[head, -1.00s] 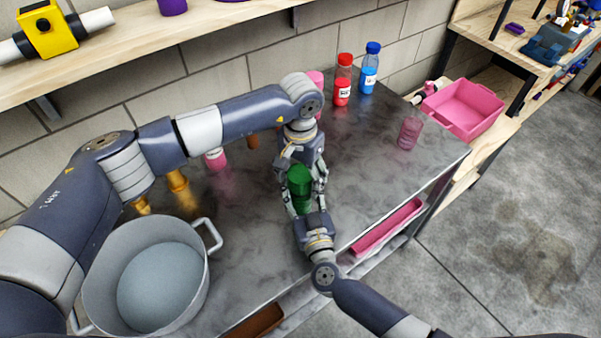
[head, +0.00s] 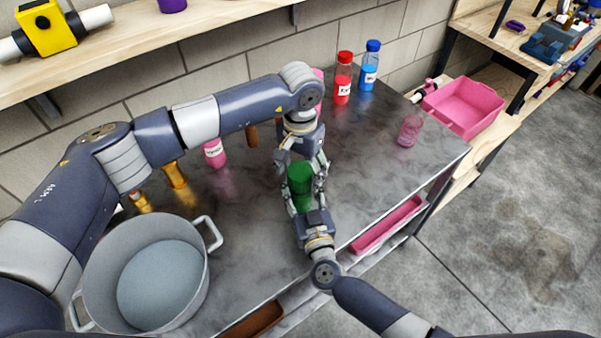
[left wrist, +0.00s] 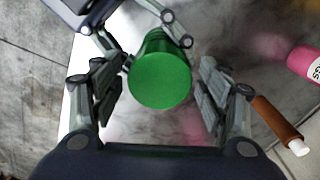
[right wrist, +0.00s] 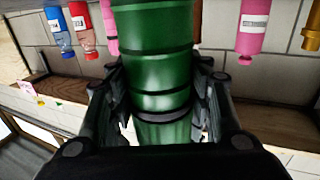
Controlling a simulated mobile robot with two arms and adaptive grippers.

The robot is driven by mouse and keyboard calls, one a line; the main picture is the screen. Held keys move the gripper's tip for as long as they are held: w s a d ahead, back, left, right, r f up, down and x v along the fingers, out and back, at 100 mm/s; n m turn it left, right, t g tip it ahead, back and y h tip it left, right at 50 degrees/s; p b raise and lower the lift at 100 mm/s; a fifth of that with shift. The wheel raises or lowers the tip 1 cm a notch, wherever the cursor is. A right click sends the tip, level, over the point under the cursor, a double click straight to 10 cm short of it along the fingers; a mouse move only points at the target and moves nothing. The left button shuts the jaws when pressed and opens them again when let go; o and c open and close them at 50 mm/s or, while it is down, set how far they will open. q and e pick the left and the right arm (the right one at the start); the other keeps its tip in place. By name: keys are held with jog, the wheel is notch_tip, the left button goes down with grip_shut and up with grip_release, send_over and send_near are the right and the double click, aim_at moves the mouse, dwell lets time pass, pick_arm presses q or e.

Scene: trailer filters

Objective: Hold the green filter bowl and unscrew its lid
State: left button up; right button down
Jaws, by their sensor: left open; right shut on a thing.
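The green filter bowl (head: 301,188) stands upright on the dark countertop, with its round green lid (left wrist: 160,80) on top. My right gripper (head: 306,198) is shut around the bowl's body from the front; its fingers also show on both sides of the bowl in the right wrist view (right wrist: 165,105). My left gripper (head: 302,164) is above the lid and points down. Its fingers are spread on either side of the lid, with gaps showing in the left wrist view (left wrist: 158,88). The lid's underside and thread are hidden.
A large grey pot (head: 150,275) stands at the front left. Red (head: 343,78) and blue (head: 368,66) bottles stand at the back. The counter right of the bowl is clear, up to a pink glass (head: 409,131).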

pick_arm(q)
jog(key=shift+r, duration=1.45)
pick_arm(e)
jog(key=c, duration=0.7)
grip_release()
jog(key=shift+s, duration=0.1)
